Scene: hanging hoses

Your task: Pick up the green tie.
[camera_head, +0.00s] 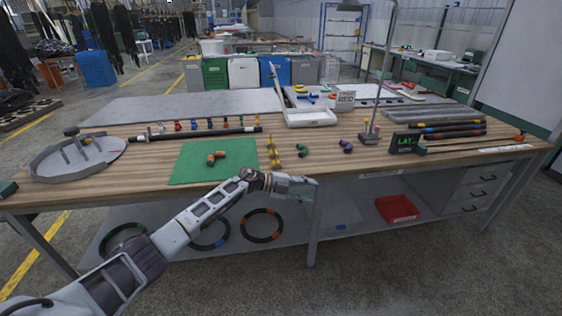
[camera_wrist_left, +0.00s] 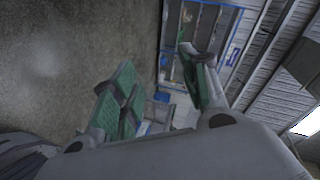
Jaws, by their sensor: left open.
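The white tray (camera_head: 310,118) stands at the back middle of the workbench. It holds small coloured pieces, among them blue ones (camera_head: 309,98); they are too small for me to pick out a green tie with certainty. My left gripper (camera_head: 302,187) is open and empty, with green finger pads, in front of the bench's front edge. Its open fingers (camera_wrist_left: 165,95) also show in the left wrist view, with nothing between them. My right gripper is not in view.
A lamp post (camera_head: 380,80) rises right of the tray. A grey round-ended fixture (camera_head: 55,167) stands at the left. A red bin (camera_head: 397,209) sits on the lower shelf.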

